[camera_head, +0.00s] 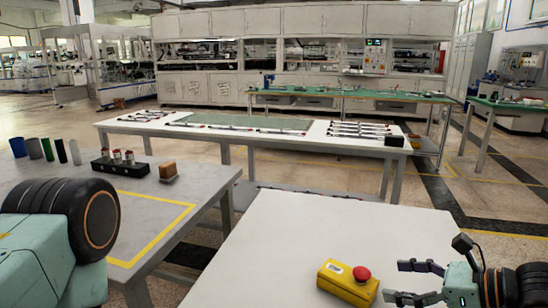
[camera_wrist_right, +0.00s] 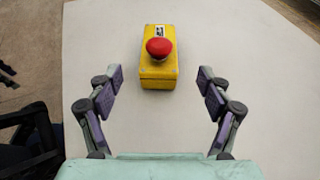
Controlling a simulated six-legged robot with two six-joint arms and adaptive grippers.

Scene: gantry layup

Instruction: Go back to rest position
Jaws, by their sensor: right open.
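My right gripper (camera_head: 405,281) is at the lower right of the head view, open and empty, its fingers pointing left. It faces a yellow box with a red mushroom button (camera_head: 348,281) that stands on the white table (camera_head: 290,225). In the right wrist view the open fingers of my right gripper (camera_wrist_right: 160,98) spread to both sides. The yellow box (camera_wrist_right: 158,70) lies ahead, between and slightly beyond the fingertips, with a gap on each side. My left arm fills the lower left corner of the head view; its gripper is out of view.
A grey table (camera_head: 190,180) at left holds several coloured cylinders (camera_head: 47,149), a black block with small parts (camera_head: 120,165) and a brown block (camera_head: 168,172). A long white table (camera_head: 285,143) with rods stands beyond. Green benches and cabinets line the back. The white table's far part is bare.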

